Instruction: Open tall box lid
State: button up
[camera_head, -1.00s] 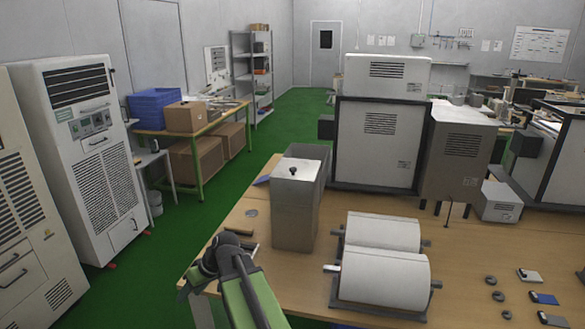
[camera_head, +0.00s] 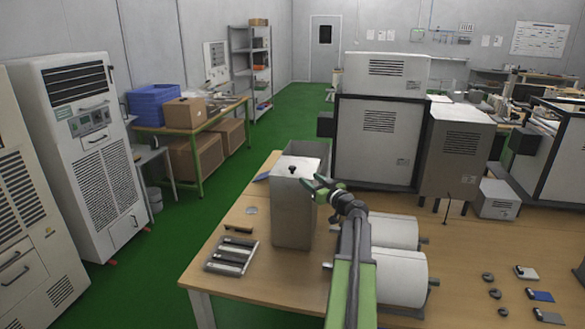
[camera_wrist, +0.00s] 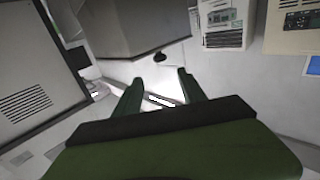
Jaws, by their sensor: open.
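The tall grey box (camera_head: 293,220) stands upright on the wooden table, its pale lid (camera_head: 284,177) lying flat on top. A black knob (camera_head: 292,168) sticks up from the lid. My gripper (camera_head: 316,184) is open and empty, at about lid height just right of the box. In the wrist view, the dark knob (camera_wrist: 158,57) shows beyond the gap between the two green fingertips of my gripper (camera_wrist: 160,80), apart from them. I cannot tell whether a finger touches the box edge.
An open grey bin (camera_head: 310,152) stands right behind the box. White rollers (camera_head: 402,278) lie to the right, partly behind my arm. A tray of dark bars (camera_head: 232,257) lies front left of the box. A large cabinet (camera_head: 375,140) stands behind. Bare table (camera_head: 460,260) shows at right.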

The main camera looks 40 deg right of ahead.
aim_at(294, 168)
jog(key=x, duration=1.3)
jog(key=shift+w+f, duration=0.1)
jog(key=shift+w, duration=0.1)
grip_shut()
dwell(0.6)
